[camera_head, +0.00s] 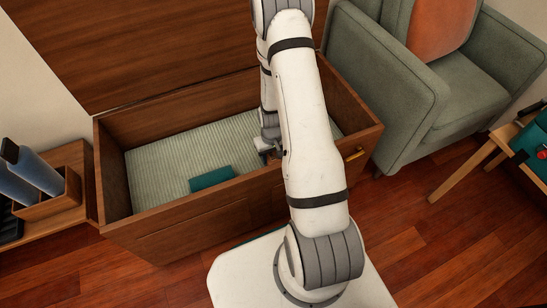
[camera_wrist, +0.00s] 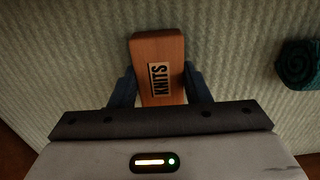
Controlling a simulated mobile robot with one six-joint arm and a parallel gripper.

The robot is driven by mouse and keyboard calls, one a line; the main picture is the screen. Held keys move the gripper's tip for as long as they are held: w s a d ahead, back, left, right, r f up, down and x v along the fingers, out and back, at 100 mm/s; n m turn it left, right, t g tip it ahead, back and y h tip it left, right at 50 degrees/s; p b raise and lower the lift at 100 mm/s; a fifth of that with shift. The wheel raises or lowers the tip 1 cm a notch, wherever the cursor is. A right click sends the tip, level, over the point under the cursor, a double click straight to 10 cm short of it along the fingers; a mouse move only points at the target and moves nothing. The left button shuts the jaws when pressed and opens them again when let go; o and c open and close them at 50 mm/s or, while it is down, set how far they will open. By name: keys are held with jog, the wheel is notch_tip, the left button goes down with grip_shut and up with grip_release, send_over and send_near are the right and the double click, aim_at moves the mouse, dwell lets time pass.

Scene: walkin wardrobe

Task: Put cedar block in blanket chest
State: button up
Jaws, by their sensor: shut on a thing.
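The cedar block (camera_wrist: 157,50) is a reddish-brown wooden block with a pale label reading "KNITS". In the wrist view it sits between the two fingers of my gripper (camera_wrist: 158,88), which is shut on it. The ribbed pale lining of the blanket chest (camera_wrist: 60,60) fills the view behind the block; I cannot tell whether the block touches it. In the head view the blanket chest (camera_head: 115,180) is a brown wooden box with its lid open. My gripper (camera_head: 268,146) reaches inside it, partly behind my arm, and the block is hidden there.
A folded teal cloth (camera_head: 211,178) lies in the chest near its front wall; a rolled teal item shows in the wrist view (camera_wrist: 298,65). A green armchair (camera_head: 390,95) stands right of the chest. A low wooden shelf with bottles (camera_head: 40,172) is at left, a small table (camera_head: 500,150) at right.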

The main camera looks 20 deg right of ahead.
jog(key=shift+f, duration=0.45)
jog(key=shift+r, duration=0.1)
jog(key=o, duration=1)
